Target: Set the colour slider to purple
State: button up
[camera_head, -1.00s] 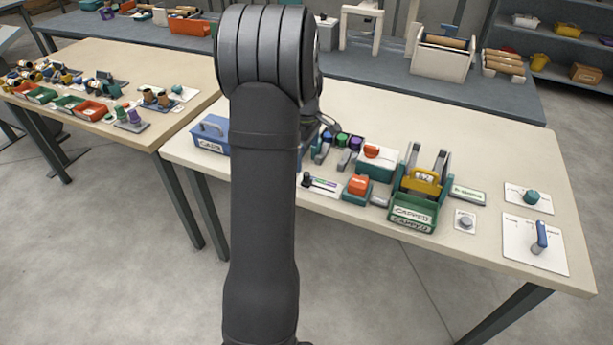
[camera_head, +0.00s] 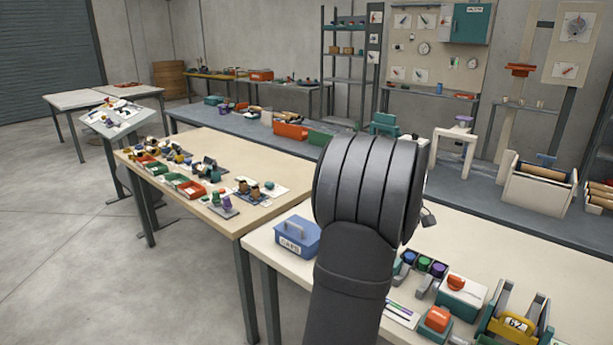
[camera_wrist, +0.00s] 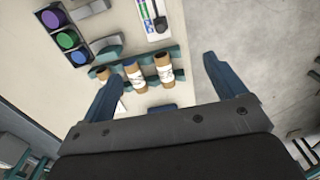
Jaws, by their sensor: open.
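The colour slider (camera_wrist: 144,14) is a white plate with a coloured strip, at the top of the wrist view. Its black knob (camera_wrist: 160,24) sits near the blue end of the strip; the plate's top is cut off. In the head view the slider plate (camera_head: 402,312) is partly behind my arm, and its knob is hidden. My gripper (camera_wrist: 164,67) is open and empty, with its blue fingers wide apart, below the slider in the wrist picture. My gripper's fingers are hidden in the head view.
Purple, green and blue round caps (camera_wrist: 67,40) sit in a dark holder at upper left. Labelled cardboard tubes (camera_wrist: 135,75) lie in a teal rack between the fingers and the slider. A blue box (camera_head: 297,236) stands at the table's left end. Bare floor lies right of the table edge.

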jog(key=shift+s+f, duration=0.1)
jog(key=shift+f, duration=0.6)
jog(key=c, duration=0.7)
jog(key=shift+f, duration=0.45)
jog(key=shift+c, duration=1)
notch_tip(320, 180, down, 16)
jog(key=shift+f, duration=0.15)
grip_shut()
